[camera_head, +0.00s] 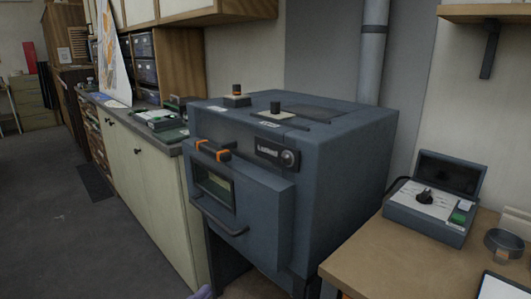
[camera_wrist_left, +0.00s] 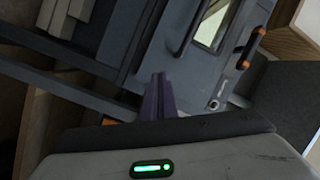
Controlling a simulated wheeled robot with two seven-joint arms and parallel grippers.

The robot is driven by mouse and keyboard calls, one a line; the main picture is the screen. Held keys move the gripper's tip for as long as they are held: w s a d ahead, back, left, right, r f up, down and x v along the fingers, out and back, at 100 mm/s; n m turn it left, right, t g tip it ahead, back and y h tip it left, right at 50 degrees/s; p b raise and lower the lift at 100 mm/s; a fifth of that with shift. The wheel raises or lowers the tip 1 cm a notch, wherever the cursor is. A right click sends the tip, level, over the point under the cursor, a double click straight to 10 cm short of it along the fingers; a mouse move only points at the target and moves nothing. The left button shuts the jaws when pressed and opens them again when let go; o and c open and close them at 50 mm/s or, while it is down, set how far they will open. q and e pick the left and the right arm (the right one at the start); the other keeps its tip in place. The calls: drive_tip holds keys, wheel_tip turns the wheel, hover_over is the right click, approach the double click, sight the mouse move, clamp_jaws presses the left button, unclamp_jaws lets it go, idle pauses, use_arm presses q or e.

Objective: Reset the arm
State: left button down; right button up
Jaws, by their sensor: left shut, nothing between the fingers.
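My left gripper (camera_wrist_left: 158,85) shows in the left wrist view as purple fingers held together, with nothing between them. In the head view only a small purple part of it (camera_head: 203,293) shows at the bottom edge, left of the kiln's stand. The blue-grey kiln (camera_head: 345,165) stands in the middle of the head view with its front door closed. The door has a small window, a dark bar handle and orange-marked latches. The kiln front (camera_wrist_left: 185,60) also shows tilted in the left wrist view, beyond the fingers and apart from them. My right gripper is in neither view.
A wooden table (camera_head: 365,262) at the right holds an open control box (camera_head: 430,212) and a small round dish (camera_head: 503,243). A cream cabinet (camera_head: 150,190) with a dark counter runs along the left. The floor (camera_head: 50,220) at far left is largely clear.

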use_arm(q)
drive_tip(key=s+a+f+n+g+y, duration=0.1)
drive_tip(key=s+f+n+g+y, duration=0.5)
drive_tip(key=s+f+n, duration=0.9)
drive_tip(key=s+f+g, duration=0.1)
drive_tip(key=s+f, duration=0.5)
drive_tip(key=s, duration=0.4)
drive_tip(key=shift+s+f, duration=0.25)
drive_tip(key=shift+f, duration=0.1)
